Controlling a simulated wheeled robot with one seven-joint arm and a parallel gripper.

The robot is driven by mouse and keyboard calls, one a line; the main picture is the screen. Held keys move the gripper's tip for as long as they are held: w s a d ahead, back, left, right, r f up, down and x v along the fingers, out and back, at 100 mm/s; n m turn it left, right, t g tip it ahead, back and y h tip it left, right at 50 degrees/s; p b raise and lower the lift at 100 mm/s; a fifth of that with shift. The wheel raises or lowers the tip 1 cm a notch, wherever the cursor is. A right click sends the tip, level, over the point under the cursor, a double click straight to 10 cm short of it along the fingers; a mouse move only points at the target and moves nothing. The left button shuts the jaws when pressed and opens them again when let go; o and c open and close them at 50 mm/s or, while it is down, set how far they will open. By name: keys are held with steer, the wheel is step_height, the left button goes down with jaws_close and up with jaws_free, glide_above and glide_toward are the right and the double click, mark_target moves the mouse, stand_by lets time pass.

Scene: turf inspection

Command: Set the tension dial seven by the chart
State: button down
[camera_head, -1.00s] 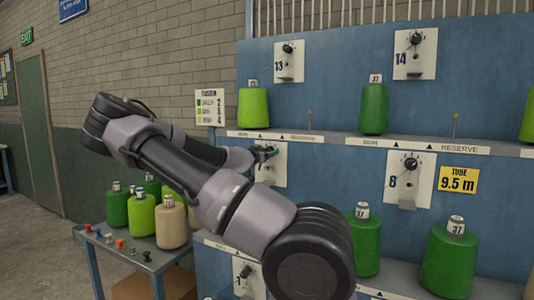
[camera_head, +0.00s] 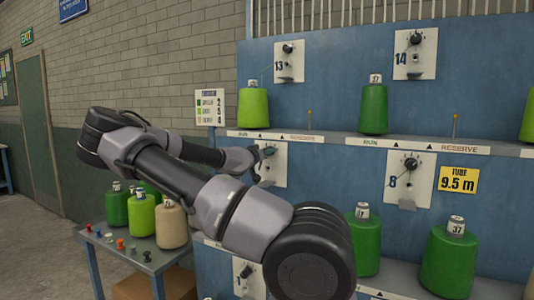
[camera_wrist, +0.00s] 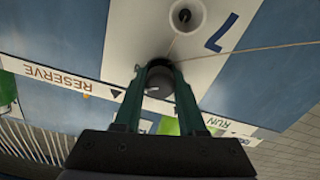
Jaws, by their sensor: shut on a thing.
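Dial seven's knob (camera_wrist: 160,82) is dark and round, on a white plate (camera_wrist: 215,20) marked 7, which appears upside down in the wrist view. My gripper (camera_wrist: 158,72) is shut on this knob, one green finger on each side. In the head view my gripper (camera_head: 264,152) is at the same plate (camera_head: 272,176), partly covering it; the dial's setting is hard to read. The chart (camera_head: 209,107) hangs left of the rack, with dark green, lighter green and cream rows, each with a number.
Dials 13 (camera_head: 287,48), 14 (camera_head: 415,39) and 8 (camera_head: 410,165) are on the blue rack. A green cone (camera_head: 253,107) stands on the shelf above dial seven. A side table (camera_head: 150,262) holds cones and small coloured pegs.

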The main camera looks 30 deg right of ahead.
steer(key=shift+n, duration=1.9)
steer(key=shift+c, duration=2.4)
jaws_free()
steer(key=v, duration=1)
steer(key=shift+s+a, duration=0.2)
steer(key=shift+a, duration=0.15)
steer(key=shift+f, duration=0.1)
